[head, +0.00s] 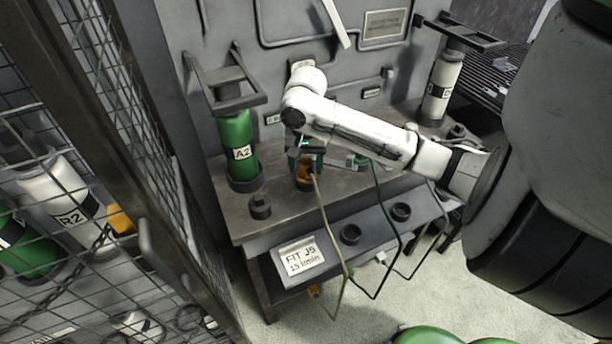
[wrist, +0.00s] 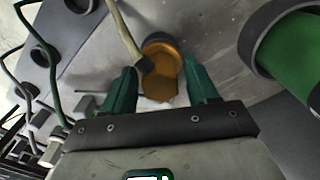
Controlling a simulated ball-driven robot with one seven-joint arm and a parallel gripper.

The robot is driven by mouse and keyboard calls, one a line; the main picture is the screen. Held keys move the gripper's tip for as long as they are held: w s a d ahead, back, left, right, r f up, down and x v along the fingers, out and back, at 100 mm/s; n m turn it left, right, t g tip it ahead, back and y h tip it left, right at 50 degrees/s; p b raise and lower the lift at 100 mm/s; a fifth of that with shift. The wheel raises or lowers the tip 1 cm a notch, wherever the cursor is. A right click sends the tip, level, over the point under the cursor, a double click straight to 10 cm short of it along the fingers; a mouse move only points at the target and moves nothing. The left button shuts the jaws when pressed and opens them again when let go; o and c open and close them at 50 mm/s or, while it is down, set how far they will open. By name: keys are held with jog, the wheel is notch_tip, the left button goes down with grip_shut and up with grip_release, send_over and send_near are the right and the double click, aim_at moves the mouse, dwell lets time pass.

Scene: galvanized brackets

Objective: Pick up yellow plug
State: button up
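The yellow plug (wrist: 163,82), orange-yellow with a tan cable (wrist: 128,38) attached, stands on the grey bench top in the wrist view. In the head view the plug (head: 304,180) is partly covered by my gripper (head: 306,160). My gripper (wrist: 161,80) is open, with its two green fingers on either side of the plug's near part. The plug's underside is hidden.
A green cylinder marked A2 (head: 236,140) stands left of my gripper in a bracket. A dark knob-like fitting (head: 260,205) is in front of it. A dark green cable (head: 386,220) hangs to the right. A mesh cage door (head: 150,165) is at left.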

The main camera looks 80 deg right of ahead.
jog(key=c, duration=1)
grip_shut()
jog(key=shift+r, duration=0.15)
